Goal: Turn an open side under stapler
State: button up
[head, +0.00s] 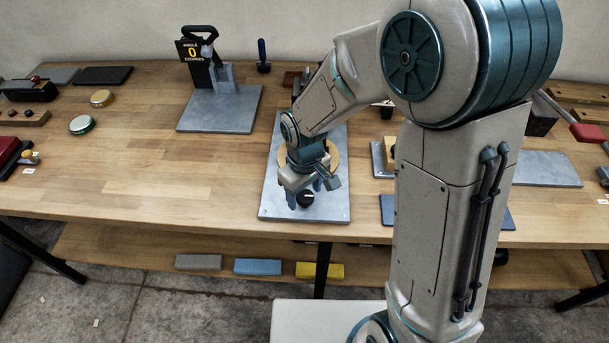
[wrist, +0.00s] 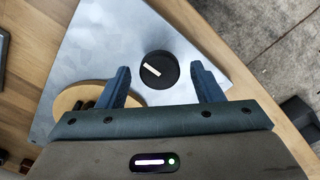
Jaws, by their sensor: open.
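A grey metal plate (head: 335,203) lies on the wooden bench, and it also shows in the wrist view (wrist: 110,45). A round black knob (wrist: 158,70) with a pale bar mark sits on the plate; in the head view the knob (head: 307,199) is near the front edge. A round wooden disc (wrist: 68,97) with dark parts on it lies beside the knob, partly hidden by my gripper. My gripper (wrist: 160,78) is open and empty, its fingers appearing on either side of the knob. Contact cannot be told. I cannot clearly make out a stapler; my arm hides part of the plate.
A stand with an angle display (head: 192,50) is on its own plate at the back left. Round tins (head: 82,125) and dark blocks lie further left. A lower shelf holds grey, blue (head: 257,267) and yellow blocks. Bare bench lies left of the plate.

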aim_at(305, 195)
notch_tip(305, 195, up, 13)
jog(key=shift+r, duration=0.15)
dwell(0.6)
jog(key=s+d+r+m+t, duration=0.2)
jog(key=s+d+m, duration=0.6)
jog(key=d, duration=0.8)
jog(key=s+t, duration=0.1)
jog(key=s, duration=0.2)
jog(key=shift+r+m, duration=0.2)
jog(key=shift+m, duration=0.1)
jog(key=shift+w, duration=0.1)
